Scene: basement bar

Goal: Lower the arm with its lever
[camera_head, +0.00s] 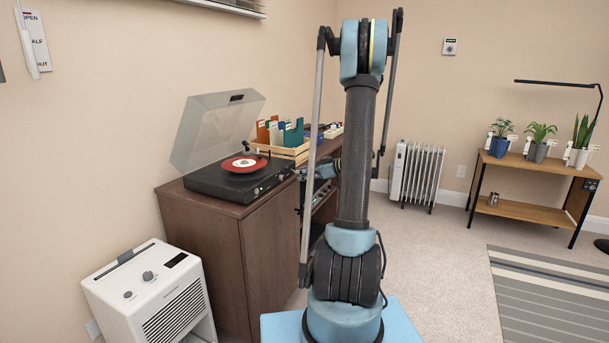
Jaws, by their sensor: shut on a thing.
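The turntable (232,182) is black, with its clear lid (212,125) raised, and stands on the brown cabinet. My gripper (303,176) is at the turntable's right end, partly hidden behind my own arm. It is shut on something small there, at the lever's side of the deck. The lever itself is too small and covered to make out.
A wooden crate of records (283,148) stands behind the turntable on the cabinet (205,235). A white heater unit (150,293) stands at the front left. A radiator (416,174) and a plant shelf (533,161) are farther back. Carpet between them is clear.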

